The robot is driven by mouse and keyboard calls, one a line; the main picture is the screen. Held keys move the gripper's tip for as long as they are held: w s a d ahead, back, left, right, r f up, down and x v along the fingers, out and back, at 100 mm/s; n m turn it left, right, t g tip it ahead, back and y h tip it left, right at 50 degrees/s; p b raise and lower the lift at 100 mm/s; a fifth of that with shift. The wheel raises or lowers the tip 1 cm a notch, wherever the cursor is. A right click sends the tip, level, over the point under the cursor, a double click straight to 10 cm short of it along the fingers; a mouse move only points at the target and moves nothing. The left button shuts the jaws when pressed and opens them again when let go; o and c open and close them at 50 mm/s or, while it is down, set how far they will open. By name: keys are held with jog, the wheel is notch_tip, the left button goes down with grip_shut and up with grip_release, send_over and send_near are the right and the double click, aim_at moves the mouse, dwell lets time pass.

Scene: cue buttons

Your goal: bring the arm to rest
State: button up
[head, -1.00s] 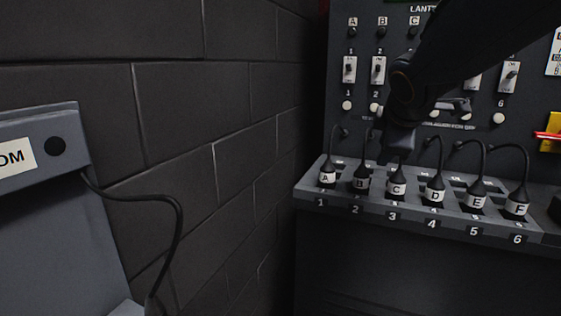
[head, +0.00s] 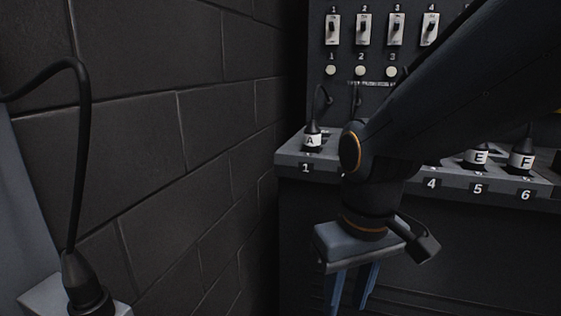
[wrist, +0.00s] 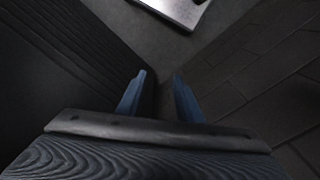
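My arm reaches in from the upper right of the head view and bends down in front of the panel. My gripper (head: 349,289) hangs below the shelf edge with its two blue fingers pointing down. In the wrist view my gripper (wrist: 158,95) shows its fingers apart with nothing between them. It touches nothing that I can see.
A shelf (head: 291,157) of labelled plugs, with plug A (head: 312,137), plug E (head: 477,157) and plug F (head: 521,158), is behind my arm, which hides several plugs. Switches (head: 333,30) are above. A brick wall (head: 190,150) stands left, with a cabled plug (head: 78,277) at lower left.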

jog(key=s+d+r+m+p, duration=0.1)
jog(key=d+r+m+p, duration=0.3)
jog(key=p, duration=1.4)
jog(key=d+r, duration=0.4)
jog(key=d, duration=0.1)
jog(key=shift+s+r+g, duration=0.3)
jog(key=shift+s+r, duration=0.1)
